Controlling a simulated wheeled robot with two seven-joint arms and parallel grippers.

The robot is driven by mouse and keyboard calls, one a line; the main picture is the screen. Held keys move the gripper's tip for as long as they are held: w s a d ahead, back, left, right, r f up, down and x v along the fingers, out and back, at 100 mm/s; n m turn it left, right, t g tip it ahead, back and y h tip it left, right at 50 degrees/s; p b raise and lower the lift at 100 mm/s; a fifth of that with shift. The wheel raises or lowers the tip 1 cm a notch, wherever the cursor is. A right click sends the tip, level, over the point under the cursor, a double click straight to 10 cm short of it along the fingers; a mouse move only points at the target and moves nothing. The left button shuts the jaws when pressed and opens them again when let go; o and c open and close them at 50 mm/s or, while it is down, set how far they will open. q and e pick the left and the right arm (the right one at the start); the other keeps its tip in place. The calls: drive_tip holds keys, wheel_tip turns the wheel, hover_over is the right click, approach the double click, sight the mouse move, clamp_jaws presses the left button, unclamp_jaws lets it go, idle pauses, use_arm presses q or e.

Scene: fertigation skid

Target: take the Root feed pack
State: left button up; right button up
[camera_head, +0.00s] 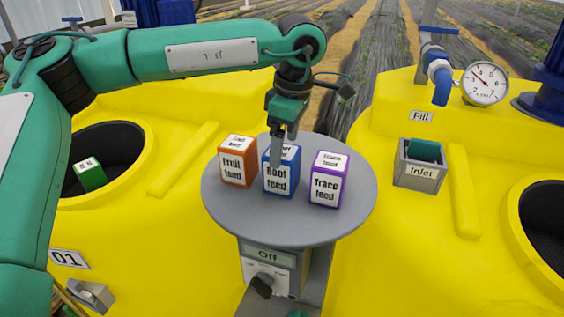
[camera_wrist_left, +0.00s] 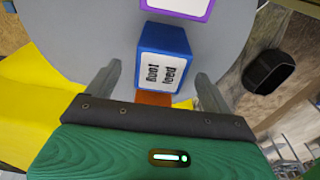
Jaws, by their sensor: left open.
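The Root feed pack (camera_head: 281,179) is a blue box with a white label, standing upright in the middle of the round grey table (camera_head: 290,228). The left gripper (camera_head: 284,150) points down over it, its fingers partly covering the label in the head view. In the left wrist view the blue Root feed pack (camera_wrist_left: 164,57) lies ahead, between the lines of the two open fingers (camera_wrist_left: 158,85). I cannot tell whether the fingers touch it. The right gripper is not in view.
An orange Fruit feed pack (camera_head: 237,166) stands close left, a purple Trace feed pack (camera_head: 327,188) close right. Yellow tanks flank the table. A green pack (camera_head: 89,176) sits in the left tank's opening. A grey Inlet box (camera_head: 420,172), a gauge (camera_head: 484,84) and a blue pipe (camera_head: 441,82) are right.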

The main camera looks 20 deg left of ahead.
sight(283, 182)
use_arm(q)
drive_tip(key=shift+w+a+f, duration=0.1)
drive_tip(key=shift+w+f, duration=0.05)
drive_tip(key=shift+f, duration=0.6)
drive_tip(key=shift+f+p, duration=0.15)
drive_tip(key=shift+p, duration=0.2)
drive_tip(key=shift+f+p, duration=0.25)
drive_tip(key=shift+p, duration=0.15)
drive_tip(key=f, duration=0.1)
drive_tip(key=f+p, duration=0.2)
drive_tip(key=f, duration=0.1)
drive_tip(key=shift+s+a, duration=0.25)
drive_tip(key=shift+a, duration=0.15)
drive_tip(key=shift+f, duration=0.2)
drive_tip(key=c, duration=1.3)
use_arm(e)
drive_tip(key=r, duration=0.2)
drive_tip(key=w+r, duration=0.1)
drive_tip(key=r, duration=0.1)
